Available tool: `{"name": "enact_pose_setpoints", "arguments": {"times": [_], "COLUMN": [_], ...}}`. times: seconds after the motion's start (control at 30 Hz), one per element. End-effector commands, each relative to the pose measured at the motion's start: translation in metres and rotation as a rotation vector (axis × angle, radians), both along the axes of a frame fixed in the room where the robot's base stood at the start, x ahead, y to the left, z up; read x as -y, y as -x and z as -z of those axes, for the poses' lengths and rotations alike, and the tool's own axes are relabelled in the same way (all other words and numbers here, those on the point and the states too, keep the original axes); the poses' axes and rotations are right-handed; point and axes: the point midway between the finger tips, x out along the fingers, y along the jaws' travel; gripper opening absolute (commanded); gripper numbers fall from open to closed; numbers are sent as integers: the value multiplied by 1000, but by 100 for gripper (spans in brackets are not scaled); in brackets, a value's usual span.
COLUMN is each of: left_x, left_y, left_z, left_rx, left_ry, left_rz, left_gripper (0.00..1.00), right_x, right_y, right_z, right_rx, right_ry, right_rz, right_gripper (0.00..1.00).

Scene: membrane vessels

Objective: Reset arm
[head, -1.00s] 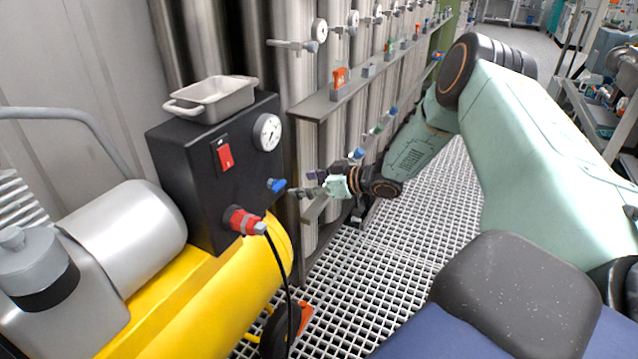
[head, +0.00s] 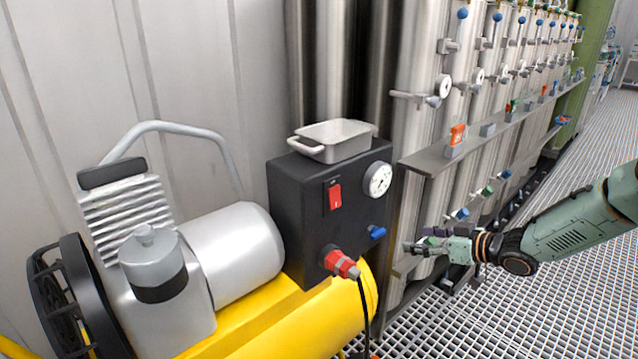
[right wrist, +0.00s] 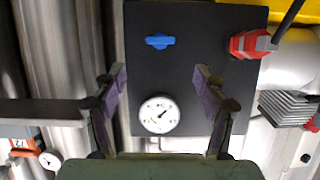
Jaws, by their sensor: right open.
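My right gripper (head: 418,245) is open and empty. It reaches in from the right in the head view, just right of the black control box (head: 300,215), in front of the steel vessels. In the right wrist view its two purple-padded fingers (right wrist: 158,75) stand apart, with the box face (right wrist: 205,60) beyond them. The box's round gauge (right wrist: 159,115) and blue knob (right wrist: 160,41) show between the fingers. No object is in the jaws. My left gripper is not in view.
A compressor with a yellow tank (head: 310,325) stands at the lower left, a red plug (head: 340,263) on the box. A grey tray (head: 335,140) sits on the box. A shelf (head: 425,163) runs along the vessels. Grating floor (head: 560,290) is open at right.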

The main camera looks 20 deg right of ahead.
Motion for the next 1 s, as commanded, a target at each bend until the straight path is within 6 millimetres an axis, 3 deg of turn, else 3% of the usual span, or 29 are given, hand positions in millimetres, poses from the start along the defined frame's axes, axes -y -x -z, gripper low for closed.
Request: {"name": "enact_pose_setpoints", "arguments": {"times": [0.27,0.43,0.57,0.67,0.77,0.9,1.0], "left_x": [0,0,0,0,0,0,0], "left_y": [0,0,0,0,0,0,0], "left_z": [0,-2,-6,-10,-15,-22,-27], "left_rx": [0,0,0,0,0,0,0], "left_ry": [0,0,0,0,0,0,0], "left_rz": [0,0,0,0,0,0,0], "left_gripper": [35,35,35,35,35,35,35], "right_x": [-2,-47,-94,-130,-163,-198,-212], "right_y": [0,9,32,64,108,189,252], "right_z": [2,19,44,68,93,120,130], "right_rx": [4,-99,-239,-374,-528,-753,-902], "right_ry": [-40,-160,-214,-226,-209,-135,-49], "right_rz": [81,186,249,293,338,399,432], "right_gripper": [72,72,72,72,72,72,72]}}
